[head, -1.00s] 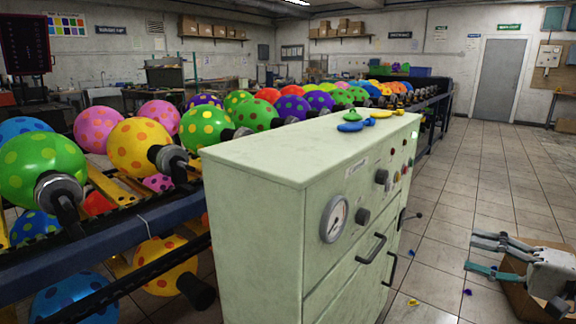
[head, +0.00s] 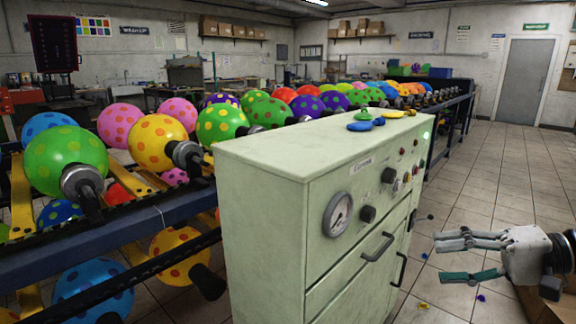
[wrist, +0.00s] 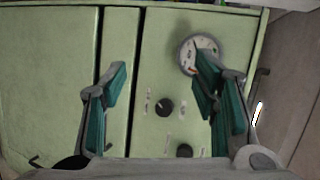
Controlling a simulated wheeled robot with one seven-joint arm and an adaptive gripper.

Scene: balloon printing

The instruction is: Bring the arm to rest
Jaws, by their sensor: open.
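My gripper (head: 470,257) is at the right side of the head view, in front of and to the right of the pale green control cabinet (head: 262,222). It is open and empty, with its fingers pointing left toward the cabinet. In the wrist view my gripper (wrist: 165,95) shows both fingers with teal pads spread apart. Between and beyond them are the cabinet's front (wrist: 50,60), a round gauge (wrist: 188,54) and a black knob (wrist: 164,107). The fingers look apart from the panel.
Several deflated balloons (head: 361,126) lie on the cabinet top. A rack (head: 150,228) of spotted balloons runs behind and left of it. A cardboard box (head: 545,305) stands below my gripper. Small coloured pieces (head: 423,306) lie on the tiled floor, which is open at the right.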

